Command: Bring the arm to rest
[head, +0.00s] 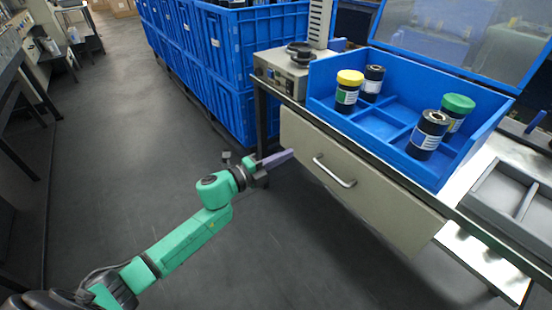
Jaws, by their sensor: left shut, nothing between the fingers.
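My left arm comes in from the lower left, mostly green. Its gripper (274,161) is shut and empty, over the floor just in front of the left end of the bench drawer (352,184). From this view I cannot tell whether it touches the drawer front. My right gripper is not in view.
A blue divided bin (375,127) on the bench holds several dark jars, one with a yellow lid (350,77) and one with a green lid (458,103). Stacked blue crates (225,75) stand behind. A grey tray (513,205) lies at right. The floor (130,130) at left is clear.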

